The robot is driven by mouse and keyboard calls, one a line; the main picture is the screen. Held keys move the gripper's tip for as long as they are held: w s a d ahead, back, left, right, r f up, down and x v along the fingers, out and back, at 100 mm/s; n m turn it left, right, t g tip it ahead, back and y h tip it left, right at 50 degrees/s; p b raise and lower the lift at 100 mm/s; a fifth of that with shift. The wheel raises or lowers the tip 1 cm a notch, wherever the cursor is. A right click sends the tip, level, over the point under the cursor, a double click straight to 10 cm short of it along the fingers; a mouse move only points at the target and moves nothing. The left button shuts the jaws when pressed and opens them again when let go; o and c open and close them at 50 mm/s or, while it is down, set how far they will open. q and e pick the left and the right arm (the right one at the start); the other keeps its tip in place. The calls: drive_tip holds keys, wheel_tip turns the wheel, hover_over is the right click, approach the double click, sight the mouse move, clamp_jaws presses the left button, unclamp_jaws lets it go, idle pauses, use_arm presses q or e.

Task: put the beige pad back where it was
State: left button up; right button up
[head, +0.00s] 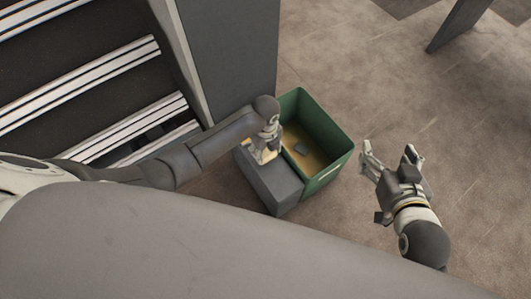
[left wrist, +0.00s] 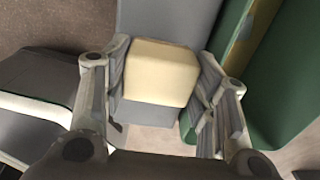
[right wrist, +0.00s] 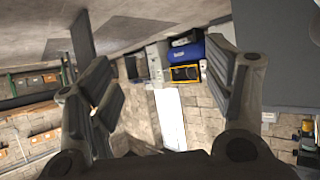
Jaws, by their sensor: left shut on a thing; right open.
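The beige pad (left wrist: 160,72) is a rounded block between the two fingers of my left gripper (left wrist: 162,88) in the left wrist view. The gripper is shut on it. In the head view the left gripper (head: 265,150) points down over the grey block (head: 272,188), and only a little of the pad shows. The pad is over the grey block's top; I cannot tell if it touches it. My right gripper (head: 388,158) is open and empty, to the right of the green bin (head: 338,172).
The green bin stands against the grey block's right side, with a small dark item (head: 300,149) on its yellowish floor. A grey panel (head: 230,55) rises behind. Slatted rails (head: 85,82) lie at the left. The brown floor at the right is open.

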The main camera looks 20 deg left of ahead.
use_arm(q)
drive_tip(key=shift+s+f+b, duration=0.1)
drive_tip(key=shift+f+b, duration=0.2)
drive_tip(key=shift+f, duration=0.9)
use_arm(e)
drive_tip(key=shift+w+a+r+t+y, duration=0.1)
drive_tip(key=shift+w+a+r+t, duration=0.1)
drive_tip(key=shift+w+r+t, duration=0.35)
drive_tip(key=shift+w+a+r+t+y, duration=0.1)
drive_tip(key=shift+w+a+r+t, duration=0.15)
drive_tip(key=shift+r, duration=0.55)
drive_tip(key=shift+w+a+r+t+y, duration=0.1)
drive_tip(key=shift+w+r+t, duration=0.2)
drive_tip(key=shift+r+t, duration=0.3)
use_arm(q)
drive_tip(key=o, duration=0.9)
use_arm(e)
drive_tip(key=shift+r, duration=0.15)
